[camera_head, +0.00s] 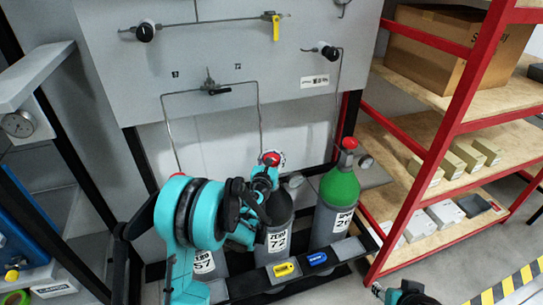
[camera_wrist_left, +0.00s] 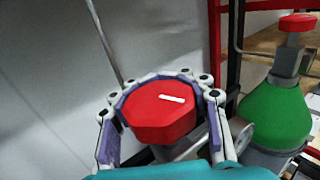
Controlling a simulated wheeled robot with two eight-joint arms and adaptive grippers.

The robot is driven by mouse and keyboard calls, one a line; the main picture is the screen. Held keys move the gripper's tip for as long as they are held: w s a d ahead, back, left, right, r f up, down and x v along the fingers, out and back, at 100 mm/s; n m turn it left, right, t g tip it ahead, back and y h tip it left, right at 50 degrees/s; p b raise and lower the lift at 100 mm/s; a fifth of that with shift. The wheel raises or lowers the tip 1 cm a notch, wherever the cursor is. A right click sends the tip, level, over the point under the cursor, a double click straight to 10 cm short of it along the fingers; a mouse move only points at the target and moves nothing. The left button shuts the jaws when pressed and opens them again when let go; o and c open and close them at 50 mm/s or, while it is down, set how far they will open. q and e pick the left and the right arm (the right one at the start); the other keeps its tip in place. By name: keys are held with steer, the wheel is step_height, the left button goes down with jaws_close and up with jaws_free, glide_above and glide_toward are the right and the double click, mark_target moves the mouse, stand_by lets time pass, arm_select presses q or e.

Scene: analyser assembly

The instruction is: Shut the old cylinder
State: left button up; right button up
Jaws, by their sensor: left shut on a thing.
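In the left wrist view the jointed fingers curl around the red knob (camera_wrist_left: 158,115), which carries a white mark. A second cylinder (camera_head: 205,262), labelled ZERO and 57, stands to the left, mostly hidden by my left arm. A green-topped cylinder (camera_head: 339,190) with a red knob stands to the right. No label names one as old. Part of my right arm's end (camera_head: 405,293) shows at the bottom edge; its fingers are unclear.
A grey panel (camera_head: 220,60) with valves and thin tubes stands behind the cylinders. A dark rack bar (camera_head: 240,287) with yellow and blue tags runs in front of them. A red-framed shelf (camera_head: 440,140) with boxes is at the right.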

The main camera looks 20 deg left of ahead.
arm_select(q)
steer(key=shift+s+d+m+g+h, duration=0.1)
steer(key=shift+d+m+g+h, duration=0.15)
steer(key=shift+m+h, duration=0.75)
steer(key=shift+w+d+m+g+h, duration=0.15)
steer(key=shift+m+h, duration=0.4)
steer(key=shift+h, duration=0.85)
steer(key=shift+s+d+m+g+h, duration=0.15)
steer(key=shift+d+m+g+h, duration=0.15)
steer(key=shift+m+h, duration=0.7)
steer(key=shift+h, duration=0.3)
steer(key=o, duration=1.4)
steer(key=v, duration=1.2)
